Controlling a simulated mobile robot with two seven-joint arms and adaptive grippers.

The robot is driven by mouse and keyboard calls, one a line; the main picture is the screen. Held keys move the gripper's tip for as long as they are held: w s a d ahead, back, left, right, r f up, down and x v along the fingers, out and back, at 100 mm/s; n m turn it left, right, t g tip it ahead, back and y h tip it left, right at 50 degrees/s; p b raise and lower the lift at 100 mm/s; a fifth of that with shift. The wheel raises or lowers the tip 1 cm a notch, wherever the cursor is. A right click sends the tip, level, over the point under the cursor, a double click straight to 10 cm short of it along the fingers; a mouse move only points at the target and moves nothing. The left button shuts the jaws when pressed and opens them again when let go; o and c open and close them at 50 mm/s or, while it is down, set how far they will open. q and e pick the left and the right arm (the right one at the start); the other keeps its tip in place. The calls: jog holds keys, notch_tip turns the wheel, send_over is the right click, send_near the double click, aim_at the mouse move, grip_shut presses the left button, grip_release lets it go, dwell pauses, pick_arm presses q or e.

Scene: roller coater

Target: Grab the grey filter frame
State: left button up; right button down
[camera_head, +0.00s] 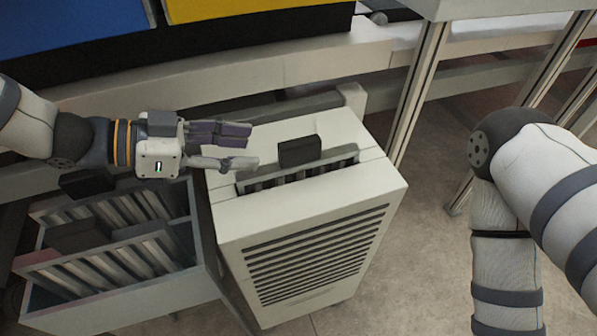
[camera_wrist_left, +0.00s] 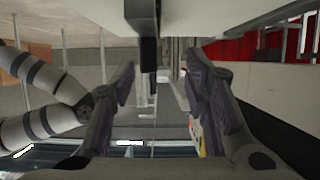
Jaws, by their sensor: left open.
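The grey filter frame (camera_head: 300,170) sits in the top slot of the white vented cabinet (camera_head: 310,222), with its slatted upper part showing and a dark block-like handle (camera_head: 299,151) standing up from it. Its lower part is hidden inside the cabinet. My left gripper (camera_head: 251,147) is open and empty, just left of the handle and apart from it, above the cabinet's left top edge. In the left wrist view, its two fingers (camera_wrist_left: 160,72) are spread, and a dark block (camera_wrist_left: 141,16) shows at the top between them. My right gripper is not in view.
A grey crate (camera_head: 140,312) at the left holds several similar slatted frames with dark handles. A pale bench rail (camera_head: 230,85) runs behind the cabinet. A metal table leg (camera_head: 418,92) stands to the right. Open floor (camera_head: 415,265) lies right of the cabinet.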

aim_at(298, 158)
pick_arm(q)
jog(key=x, duration=0.3)
jog(key=s+x, duration=0.1)
jog(key=x, duration=0.3)
jog(key=b+x, duration=0.1)
jog(key=x, duration=0.2)
jog(key=shift+s+d+f, duration=0.15)
jog(key=shift+d+f, duration=0.05)
jog(key=shift+d, duration=0.2)
grip_shut()
